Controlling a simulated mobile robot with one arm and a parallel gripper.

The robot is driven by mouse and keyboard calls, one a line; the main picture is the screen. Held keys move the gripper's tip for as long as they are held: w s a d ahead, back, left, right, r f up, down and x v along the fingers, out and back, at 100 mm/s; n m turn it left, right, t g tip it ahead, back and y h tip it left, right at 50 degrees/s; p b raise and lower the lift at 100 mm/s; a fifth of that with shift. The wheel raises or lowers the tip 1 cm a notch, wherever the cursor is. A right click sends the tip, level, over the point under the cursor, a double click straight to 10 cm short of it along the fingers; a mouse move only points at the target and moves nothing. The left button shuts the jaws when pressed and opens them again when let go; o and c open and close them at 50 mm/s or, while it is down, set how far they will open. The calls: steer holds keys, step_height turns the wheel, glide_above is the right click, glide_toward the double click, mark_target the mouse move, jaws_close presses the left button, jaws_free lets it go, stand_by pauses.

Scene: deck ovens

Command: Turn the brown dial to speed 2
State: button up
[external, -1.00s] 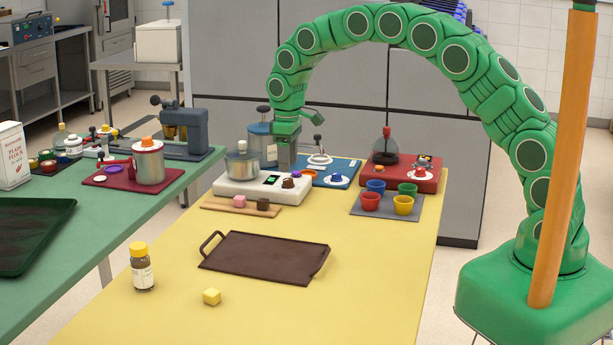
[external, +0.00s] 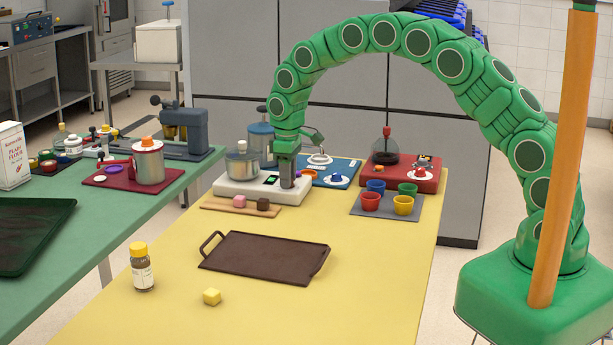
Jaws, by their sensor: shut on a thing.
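The white appliance (external: 240,191) stands toward the back of the yellow table, with a metal pot on its left part and a small dark display with a green readout (external: 271,180) on its front. My gripper (external: 288,182) points straight down at the right end of this appliance and is shut on the brown dial. The fingers cover the dial, so its pointer and speed marks cannot be read.
A purple knob (external: 298,174) and an orange ring (external: 310,174) sit close behind my gripper. A blue board (external: 337,172) and a red unit (external: 405,178) stand to the right, near colored cups (external: 371,201). A brown tray (external: 264,259) lies in front.

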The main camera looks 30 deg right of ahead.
steer(key=shift+c, duration=0.4)
steer(key=shift+m, duration=0.4)
steer(key=m, duration=1.1)
steer(key=shift+m, duration=1.9)
steer(key=shift+s, duration=0.1)
